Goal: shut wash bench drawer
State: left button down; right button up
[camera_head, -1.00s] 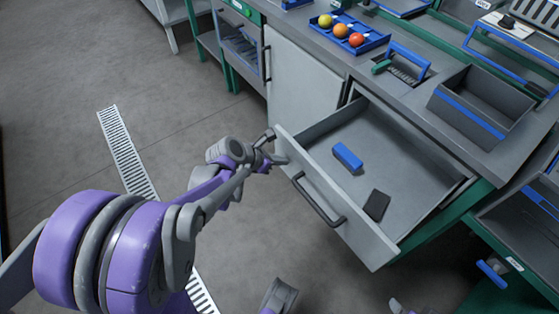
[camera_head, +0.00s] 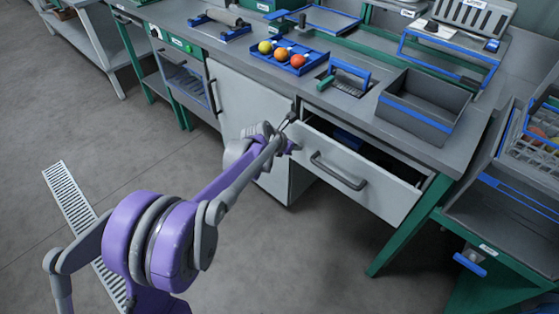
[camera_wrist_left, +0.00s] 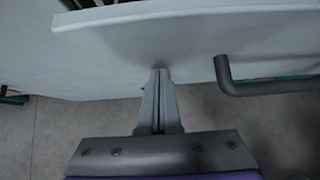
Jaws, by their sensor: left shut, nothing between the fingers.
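The wash bench drawer (camera_head: 390,194) is slightly open in the head view, with a dark gap above its pale front. Its dark bar handle (camera_head: 338,172) is on the front. A blue block (camera_head: 349,139) shows inside through the gap. My left gripper (camera_head: 290,124) is shut and empty at the left end of the drawer front, left of the handle. In the left wrist view the closed fingers (camera_wrist_left: 158,78) meet the drawer front (camera_wrist_left: 190,45) below its top edge, and the handle (camera_wrist_left: 260,88) is to their right. My right gripper is not in view.
A cabinet door (camera_head: 243,108) is left of the drawer. Another bench (camera_head: 500,230) stands at the right. The floor in front is clear.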

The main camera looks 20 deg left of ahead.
pick_arm(q)
jog(key=w, duration=0.2)
jog(key=w+d, duration=0.1)
jog(key=w, duration=0.1)
jog(key=w+d, duration=0.1)
jog(key=w, duration=0.1)
jog(key=shift+w+d, duration=0.2)
jog(key=shift+w, duration=0.15)
jog(key=shift+r, duration=0.1)
jog(key=shift+w, duration=0.1)
